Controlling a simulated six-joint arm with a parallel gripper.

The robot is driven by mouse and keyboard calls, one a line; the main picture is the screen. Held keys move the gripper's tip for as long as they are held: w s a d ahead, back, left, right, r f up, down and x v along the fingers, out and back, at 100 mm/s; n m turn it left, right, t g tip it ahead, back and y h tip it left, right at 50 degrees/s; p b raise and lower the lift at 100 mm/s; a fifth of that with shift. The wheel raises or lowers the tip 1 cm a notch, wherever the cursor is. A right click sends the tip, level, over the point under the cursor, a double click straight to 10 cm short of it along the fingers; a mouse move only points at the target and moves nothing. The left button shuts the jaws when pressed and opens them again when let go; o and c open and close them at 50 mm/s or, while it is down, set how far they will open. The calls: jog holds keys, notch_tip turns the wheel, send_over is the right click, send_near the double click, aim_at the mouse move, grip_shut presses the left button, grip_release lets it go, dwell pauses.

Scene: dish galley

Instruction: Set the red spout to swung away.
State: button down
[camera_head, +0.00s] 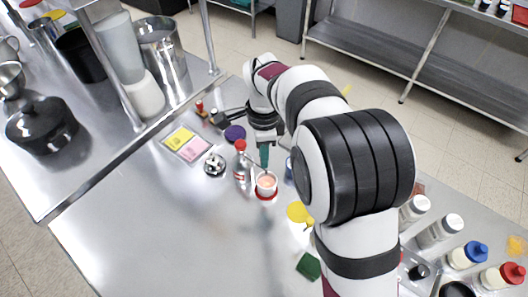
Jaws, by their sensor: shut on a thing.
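My gripper (264,142) points down over the middle of the steel counter. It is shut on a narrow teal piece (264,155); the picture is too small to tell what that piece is. Just below is a white cup (265,181) with a pinkish inside and a red ring at its base. A clear bottle (241,172) with a red top (240,145) stands close to the left of the cup. I cannot tell for sure which red part is the spout, or which way it points.
Yellow and pink cards (187,144), a small metal item (214,164) and a purple disc (235,133) lie left. A yellow disc (299,212), a green pad (308,265) and several bottles (440,232) are right. The front-left counter is clear.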

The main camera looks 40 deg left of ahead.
jog(key=s+a+m, duration=0.4)
jog(key=s+m, duration=0.2)
jog(key=m, duration=0.6)
jog(key=shift+s+m, duration=0.2)
jog(key=shift+m, duration=0.2)
jog(key=shift+a, duration=0.15)
dwell(0.4)
jog(key=c, duration=0.8)
grip_release()
jog(key=shift+o, duration=0.2)
jog(key=shift+r, duration=0.1)
